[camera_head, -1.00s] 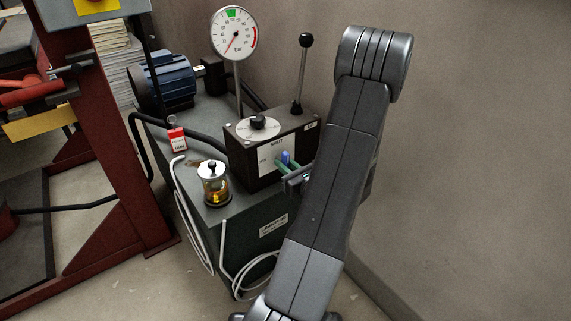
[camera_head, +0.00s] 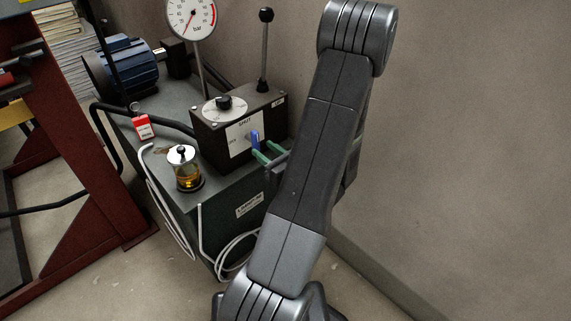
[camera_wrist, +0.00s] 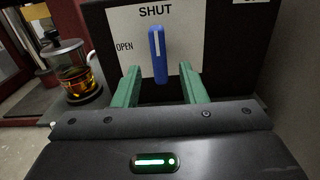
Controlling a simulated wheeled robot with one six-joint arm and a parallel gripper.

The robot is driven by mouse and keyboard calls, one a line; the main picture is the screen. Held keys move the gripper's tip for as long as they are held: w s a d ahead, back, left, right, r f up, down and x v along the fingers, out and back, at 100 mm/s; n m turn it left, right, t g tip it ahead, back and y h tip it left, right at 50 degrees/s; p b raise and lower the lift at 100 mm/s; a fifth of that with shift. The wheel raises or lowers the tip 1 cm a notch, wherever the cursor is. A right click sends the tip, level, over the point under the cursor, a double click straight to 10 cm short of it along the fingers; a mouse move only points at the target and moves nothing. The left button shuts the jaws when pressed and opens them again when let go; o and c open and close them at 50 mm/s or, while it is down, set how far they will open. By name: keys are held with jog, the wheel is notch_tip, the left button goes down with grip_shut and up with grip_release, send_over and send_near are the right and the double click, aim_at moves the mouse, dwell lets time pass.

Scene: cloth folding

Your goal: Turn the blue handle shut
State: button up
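The blue handle (camera_wrist: 157,54) stands upright on the white panel label (camera_wrist: 125,28), its white line pointing up at the word SHUT. OPEN is printed to its left. In the head view the handle (camera_head: 255,139) sits on the front of the dark box. My gripper (camera_wrist: 160,85) is open, with one green finger on each side of the handle's lower end in the wrist view. A gap shows between each finger and the handle. In the head view my gripper (camera_head: 266,156) is just in front of and below the handle.
A glass jar of amber fluid (camera_head: 186,170) stands left of the box (camera_head: 207,135), also in the wrist view (camera_wrist: 75,75). A black-knobbed lever (camera_head: 264,50) and a dial gauge (camera_head: 191,14) rise behind. A red frame (camera_head: 75,165) is at left; a wall at right.

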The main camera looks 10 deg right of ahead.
aim_at(258, 145)
jog(key=v, duration=0.9)
jog(key=shift+p, duration=0.45)
jog(key=shift+a, duration=0.1)
jog(key=b+x, duration=0.1)
jog(key=x, duration=1.3)
jog(key=shift+b, duration=0.3)
jog(key=shift+s, duration=0.1)
